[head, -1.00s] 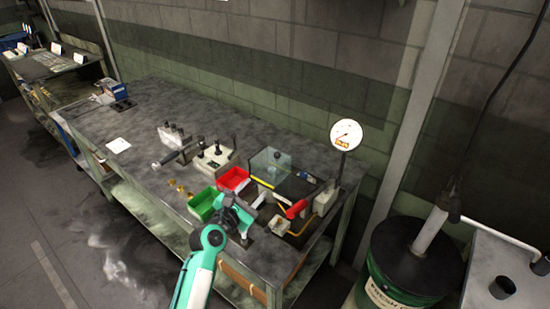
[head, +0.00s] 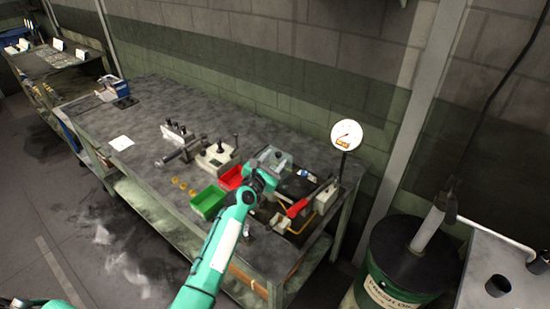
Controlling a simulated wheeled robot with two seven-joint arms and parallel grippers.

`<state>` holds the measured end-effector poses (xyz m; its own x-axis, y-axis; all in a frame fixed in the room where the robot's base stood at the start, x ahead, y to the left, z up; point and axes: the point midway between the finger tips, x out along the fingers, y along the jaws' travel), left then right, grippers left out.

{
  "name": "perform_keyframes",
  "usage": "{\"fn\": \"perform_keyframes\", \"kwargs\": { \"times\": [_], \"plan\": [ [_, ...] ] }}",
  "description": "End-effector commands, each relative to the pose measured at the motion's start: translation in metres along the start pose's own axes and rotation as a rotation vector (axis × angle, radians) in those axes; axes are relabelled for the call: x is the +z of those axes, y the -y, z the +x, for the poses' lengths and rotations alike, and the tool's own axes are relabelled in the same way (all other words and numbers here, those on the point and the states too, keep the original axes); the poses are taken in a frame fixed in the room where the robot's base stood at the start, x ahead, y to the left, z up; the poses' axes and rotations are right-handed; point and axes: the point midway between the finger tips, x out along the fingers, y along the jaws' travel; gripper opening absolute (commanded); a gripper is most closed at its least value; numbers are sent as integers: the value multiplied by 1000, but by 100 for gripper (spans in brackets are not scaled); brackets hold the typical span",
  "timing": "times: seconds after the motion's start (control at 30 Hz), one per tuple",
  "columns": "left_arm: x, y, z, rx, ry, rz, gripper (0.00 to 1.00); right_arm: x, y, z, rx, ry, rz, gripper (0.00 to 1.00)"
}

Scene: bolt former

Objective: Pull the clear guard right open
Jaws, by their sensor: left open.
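The clear guard (head: 274,156) shows as a pale, see-through shape at the back of the machine on the bench. My left gripper (head: 267,168) is at its near side, with its jaws open. My wrist hides part of the guard and of the machine's front, and I cannot tell whether the fingers touch the guard. The machine's dark bed (head: 297,187) shows to the right of my gripper. My right gripper is not in view.
A green bin (head: 208,202) and a red bin (head: 230,179) stand left of my gripper. A red-handled lever (head: 297,208) is to the right, with a round gauge (head: 346,135) on a post behind.

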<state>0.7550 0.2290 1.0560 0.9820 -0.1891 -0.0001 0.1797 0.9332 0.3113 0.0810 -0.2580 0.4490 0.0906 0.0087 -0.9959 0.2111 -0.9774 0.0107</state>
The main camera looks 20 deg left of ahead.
Motion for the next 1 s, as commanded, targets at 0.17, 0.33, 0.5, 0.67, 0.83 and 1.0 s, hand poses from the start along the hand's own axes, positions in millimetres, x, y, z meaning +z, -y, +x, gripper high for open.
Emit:
{"fn": "perform_keyframes", "kwargs": {
  "times": [0.17, 0.33, 0.5, 0.67, 0.83, 1.0],
  "plan": [
    [0, 0, 9, -1, -1, 1, 44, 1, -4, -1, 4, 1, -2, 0],
    [0, 0, 10, -1, 0, 1, 44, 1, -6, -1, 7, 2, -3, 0],
    [0, 0, 9, 0, 0, 1, 30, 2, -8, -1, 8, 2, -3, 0],
    [0, 0, 9, 0, 0, 1, 0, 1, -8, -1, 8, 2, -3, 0],
    [1, 1, 9, -1, 0, 1, 0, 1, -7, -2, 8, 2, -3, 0],
    [10, 21, 6, -2, 0, -4, 0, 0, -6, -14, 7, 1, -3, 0]
  ]
}}
